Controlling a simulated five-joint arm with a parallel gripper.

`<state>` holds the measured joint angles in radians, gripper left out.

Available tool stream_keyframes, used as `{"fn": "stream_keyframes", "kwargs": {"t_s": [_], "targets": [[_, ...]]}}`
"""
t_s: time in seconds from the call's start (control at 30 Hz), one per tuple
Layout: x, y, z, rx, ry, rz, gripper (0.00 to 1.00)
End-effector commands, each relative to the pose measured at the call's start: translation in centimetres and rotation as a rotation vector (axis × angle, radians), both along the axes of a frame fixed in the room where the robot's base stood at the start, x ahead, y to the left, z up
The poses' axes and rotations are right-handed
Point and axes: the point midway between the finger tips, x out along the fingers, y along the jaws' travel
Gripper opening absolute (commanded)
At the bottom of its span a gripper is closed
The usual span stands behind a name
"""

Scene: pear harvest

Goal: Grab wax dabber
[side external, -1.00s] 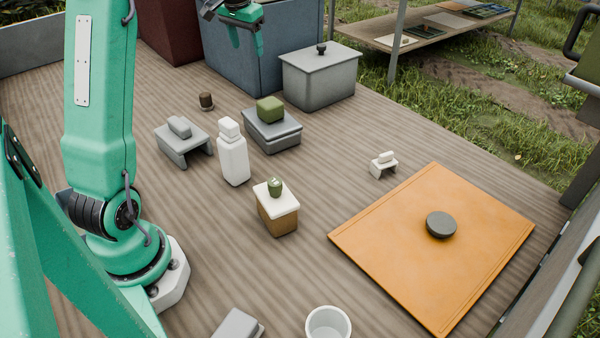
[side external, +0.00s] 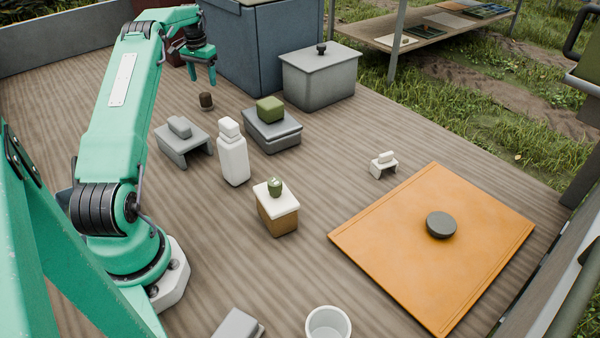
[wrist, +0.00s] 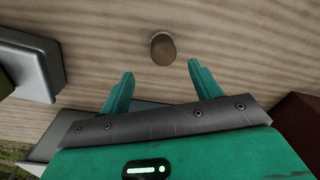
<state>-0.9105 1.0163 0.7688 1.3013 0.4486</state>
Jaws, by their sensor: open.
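A small dark brown cylinder (side external: 206,101), apparently the wax dabber, stands on the wooden deck at the back left. In the wrist view its round tan-brown top (wrist: 162,48) lies just beyond the fingertips, roughly in line with the gap between them. My gripper (side external: 203,80) points down above and slightly left of the cylinder in the side view. In the wrist view my gripper (wrist: 160,71) is open, with nothing between its green fingers.
A grey stand (side external: 183,141), a white bottle (side external: 233,160) and a grey box with a green block (side external: 270,109) stand nearby. A blue bin (side external: 257,55) and a lidded grey bin (side external: 318,80) stand behind. An orange board (side external: 390,235) lies at right.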

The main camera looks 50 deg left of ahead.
Motion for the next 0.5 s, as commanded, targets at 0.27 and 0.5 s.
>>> {"fn": "stream_keyframes", "kwargs": {"t_s": [0.27, 0.5], "targets": [[-0.3, 0.5, -0.6, -0.002, 0.002, 0.005, 0.63], [-0.2, 0.5, -2.3, -0.004, 0.003, 0.004, 0.63]]}}
